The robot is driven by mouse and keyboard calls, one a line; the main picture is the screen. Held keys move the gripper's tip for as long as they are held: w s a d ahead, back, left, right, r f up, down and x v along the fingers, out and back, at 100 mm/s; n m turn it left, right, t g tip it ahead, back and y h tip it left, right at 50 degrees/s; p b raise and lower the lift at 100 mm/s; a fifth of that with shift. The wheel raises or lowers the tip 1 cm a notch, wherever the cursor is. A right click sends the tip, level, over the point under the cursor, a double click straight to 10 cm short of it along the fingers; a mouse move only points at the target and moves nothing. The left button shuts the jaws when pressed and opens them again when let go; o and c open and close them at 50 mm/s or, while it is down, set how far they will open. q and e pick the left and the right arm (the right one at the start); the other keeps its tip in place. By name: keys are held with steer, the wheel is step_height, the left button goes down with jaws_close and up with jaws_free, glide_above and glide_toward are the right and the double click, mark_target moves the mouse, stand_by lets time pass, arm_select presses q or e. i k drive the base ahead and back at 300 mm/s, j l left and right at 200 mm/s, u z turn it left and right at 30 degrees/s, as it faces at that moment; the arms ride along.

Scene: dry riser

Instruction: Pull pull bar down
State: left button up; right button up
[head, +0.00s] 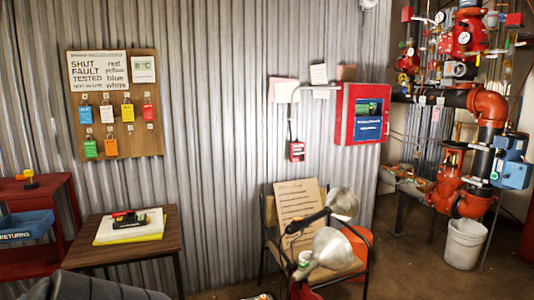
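A small red box (297,151) with pale markings hangs on the corrugated metal wall, below a thin conduit; it looks like a pull station. Its bar is too small to make out, so I cannot tell whether it is up or down. A larger red cabinet (341,120) with a dark window and a blue label is mounted to its right; no pull bar can be made out on it.
A chair (264,236) with a cardboard sign (298,206) and lamp heads (335,248) stands below the small red box. A wooden table (172,243) and red shelf (28,262) are left. Red valves, pipes and a white bucket (464,244) are right.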

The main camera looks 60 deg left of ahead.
mark_target(297, 151)
steer(key=u, duration=1.7)
steer(key=i+l+z, duration=0.4)
steer(key=l, duration=0.15)
steer(key=i+l+z, duration=0.35)
steer(key=l, duration=0.2)
steer(key=i+l+z, duration=0.75)
steer(key=i+u, duration=0.4)
steer(key=i, duration=0.15)
steer(key=i+l+u, duration=0.2)
steer(key=i+u, duration=0.15)
steer(key=i, duration=0.2)
steer(key=i+u, duration=0.25)
steer(key=u, duration=0.2)
steer(key=i+u, duration=0.25)
steer(key=u, duration=0.2)
steer(key=i+u, duration=0.2)
steer(key=u, duration=0.25)
steer(key=i+u, duration=0.2)
steer(key=u, duration=0.25)
steer(key=i+l+u, duration=0.1)
steer(key=u, duration=0.3)
steer(key=i+l+u, duration=0.15)
steer(key=i+u, duration=0.15)
steer(key=u, duration=0.15)
